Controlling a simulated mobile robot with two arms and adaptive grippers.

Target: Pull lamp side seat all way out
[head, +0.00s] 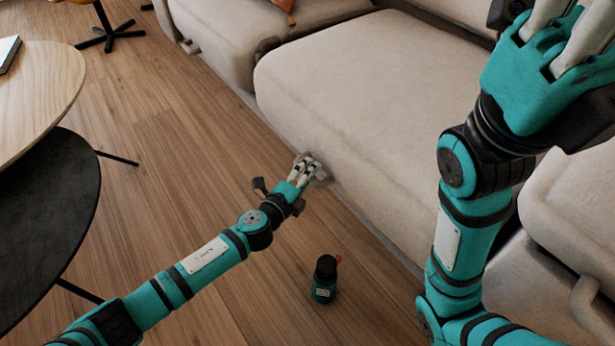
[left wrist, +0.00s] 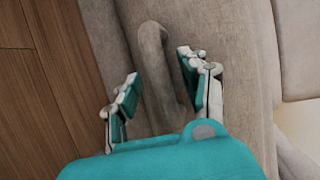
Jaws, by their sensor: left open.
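A beige sofa seat (head: 350,90) fills the middle of the head view, its front face toward the wood floor. No lamp is in view. My left gripper (head: 306,169) is low at this seat's front face. In the left wrist view, a padded beige pull loop (left wrist: 152,60) stands on the front face. My left gripper (left wrist: 160,85) is open, with one finger on each side of the loop and visible space beside it. The lower part of the loop is partly hidden by the gripper. My right gripper (head: 566,35) is raised at the upper right, its fingertips cut off by the frame.
A pale round table (head: 45,85) and a lower black table (head: 50,220) are at the left. Another beige seat (head: 570,205) is at the right. Bare floor (head: 170,130) lies between tables and sofa.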

